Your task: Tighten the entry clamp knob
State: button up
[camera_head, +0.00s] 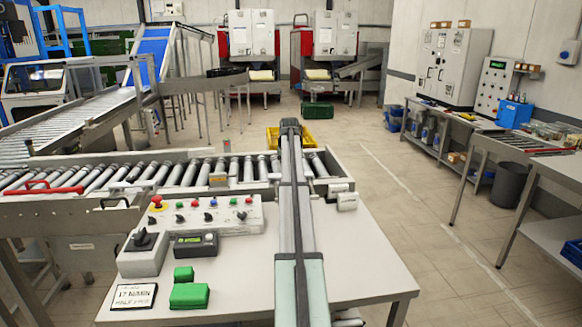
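I cannot pick out for certain which part is the entry clamp knob. A black rotary knob (142,239) sits on a grey box at the left of the bench, but I cannot tell whether it belongs to a clamp. A red handle (40,188) lies along the near side of the roller conveyor (118,176) at the left. Pale blocks (346,196) sit at the conveyor's right end. My arm stretches from the bottom centre over the bench and conveyor. I can make out no gripper fingers.
A control panel (206,214) with coloured buttons stands on the bench (365,268). Nearby are a small display box (195,244), green blocks (189,295) and a written card (134,296). A yellow crate (273,138) lies beyond the conveyor. The bench's right side is clear.

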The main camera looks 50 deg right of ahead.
dwell(0.4)
jog(key=o, duration=1.1)
jog(key=shift+c, duration=0.2)
jog(key=v, duration=1.4)
jog(key=shift+w+f, duration=0.1)
